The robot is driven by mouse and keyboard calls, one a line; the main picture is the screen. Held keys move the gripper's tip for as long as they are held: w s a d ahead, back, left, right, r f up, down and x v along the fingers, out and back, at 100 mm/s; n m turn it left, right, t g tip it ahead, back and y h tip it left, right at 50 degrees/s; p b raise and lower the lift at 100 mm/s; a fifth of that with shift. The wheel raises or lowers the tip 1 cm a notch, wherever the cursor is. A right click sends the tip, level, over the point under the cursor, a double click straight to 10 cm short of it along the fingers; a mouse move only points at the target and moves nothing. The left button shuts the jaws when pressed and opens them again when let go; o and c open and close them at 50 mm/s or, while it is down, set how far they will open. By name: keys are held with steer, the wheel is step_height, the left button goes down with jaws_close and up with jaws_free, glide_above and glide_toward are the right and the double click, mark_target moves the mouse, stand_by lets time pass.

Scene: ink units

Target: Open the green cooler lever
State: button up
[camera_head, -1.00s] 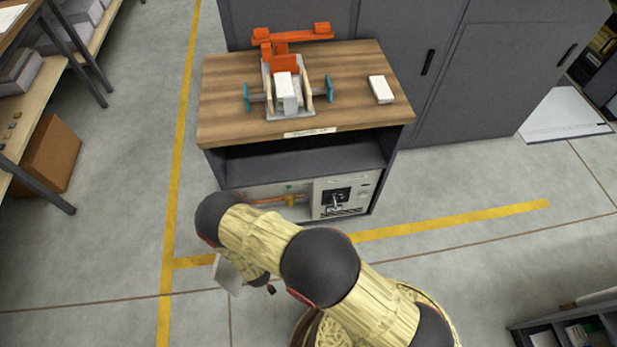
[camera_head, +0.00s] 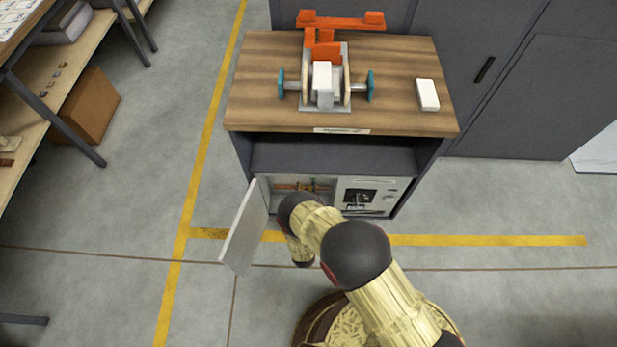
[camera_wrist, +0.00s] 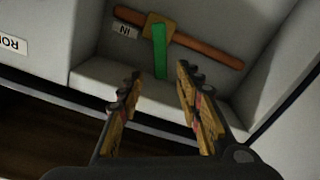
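The green lever (camera_wrist: 160,50) shows in the wrist view inside the cabinet compartment. It hangs from a yellowish valve body (camera_wrist: 160,27) on a copper-coloured pipe (camera_wrist: 208,48), pointing away from the pipe, across it. A small label reading "IN" (camera_wrist: 125,30) is beside it. My gripper (camera_wrist: 158,80) is open, its two fingers apart on either side of the line of the lever; the lever's end lies beyond and between the fingertips, with no contact visible. In the head view the pipe (camera_head: 300,186) shows in the lower compartment, and my arm hides the gripper.
A white door (camera_head: 246,232) stands swung open left of the compartment. A panel with a dark recess (camera_head: 363,196) is to the right. The wooden bench top (camera_head: 260,75) above holds an orange-handled press (camera_head: 323,50) and a white block (camera_head: 428,95). Compartment walls lie close around the gripper.

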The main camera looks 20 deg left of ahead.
steer(key=b+x, duration=0.1)
steer(key=x, duration=0.4)
steer(key=shift+w+a+b, duration=0.15)
steer(key=shift+w+b, duration=0.15)
steer(key=shift+w, duration=0.05)
steer(key=shift+c, duration=1.3)
jaws_close()
